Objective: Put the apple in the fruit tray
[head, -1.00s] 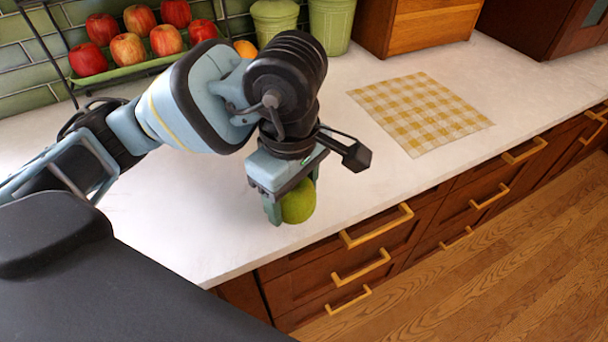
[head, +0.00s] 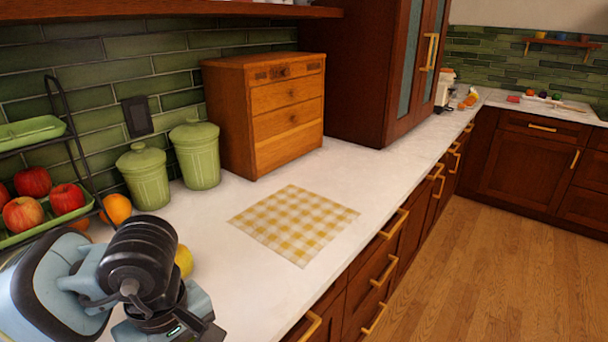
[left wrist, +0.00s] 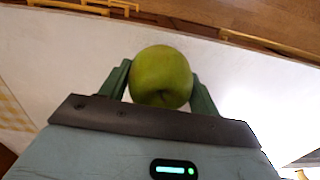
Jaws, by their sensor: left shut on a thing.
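A green apple (left wrist: 162,76) sits between the two fingers of my left gripper (left wrist: 160,84) in the left wrist view, and the gripper is shut on it. In the head view my left wrist covers the lower left corner; the fingers and the green apple are out of sight there. The fruit tray is a green tiered stand at the left edge, with an upper tray (head: 28,132) and a lower tray (head: 80,207) holding several red apples (head: 24,214). My left wrist is in front of and to the right of the lower tray. My right gripper is not in view.
An orange (head: 116,208) and a yellow fruit (head: 184,260) lie on the counter near my wrist. Two green canisters (head: 195,155) and a wooden drawer box (head: 265,110) stand along the wall.

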